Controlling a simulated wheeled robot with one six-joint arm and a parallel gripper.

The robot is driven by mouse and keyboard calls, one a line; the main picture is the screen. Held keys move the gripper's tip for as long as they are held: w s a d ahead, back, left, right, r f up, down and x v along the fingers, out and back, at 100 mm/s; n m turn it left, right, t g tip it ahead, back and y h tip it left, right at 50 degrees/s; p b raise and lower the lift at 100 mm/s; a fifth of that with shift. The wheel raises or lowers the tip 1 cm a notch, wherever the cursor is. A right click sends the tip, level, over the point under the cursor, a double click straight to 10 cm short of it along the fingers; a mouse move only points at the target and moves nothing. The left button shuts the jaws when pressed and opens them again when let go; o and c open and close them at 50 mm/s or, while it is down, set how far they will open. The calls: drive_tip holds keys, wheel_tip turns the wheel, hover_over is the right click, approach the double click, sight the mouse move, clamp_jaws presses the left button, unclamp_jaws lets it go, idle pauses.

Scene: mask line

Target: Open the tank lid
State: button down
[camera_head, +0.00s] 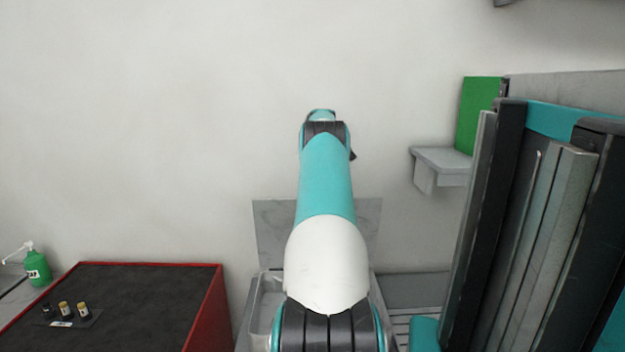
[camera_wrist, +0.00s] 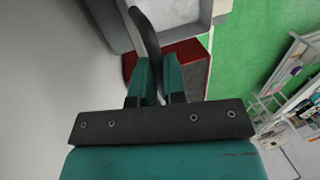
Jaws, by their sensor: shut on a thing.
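In the wrist view my gripper (camera_wrist: 158,64) has its two teal fingers close together on a thin dark curved piece (camera_wrist: 146,32). I cannot tell if this piece is the lid's edge or its handle. In the head view my gripper is hidden behind my teal and white arm. A grey metal tank (camera_head: 260,300) stands behind and below my arm, partly covered by it. A grey panel (camera_head: 270,228) rises upright at its back; I cannot tell if it is the lid. Grey metal (camera_wrist: 195,12) also shows at the top of the wrist view.
A red-edged table with a dark top (camera_head: 150,300) stands at the left with several small bottles on it. A green pump bottle (camera_head: 37,268) stands beyond it. A tall grey and teal machine (camera_head: 540,230) fills the right side. A small grey shelf (camera_head: 440,160) juts from the wall.

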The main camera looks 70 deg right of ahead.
drive_tip(key=shift+d+f, duration=0.15)
drive_tip(key=shift+f, duration=0.3)
drive_tip(key=c, duration=1.2)
unclamp_jaws()
drive_tip(key=shift+w+d, duration=0.1)
drive_tip(key=shift+d, duration=0.05)
drive_tip(key=shift+r, duration=0.15)
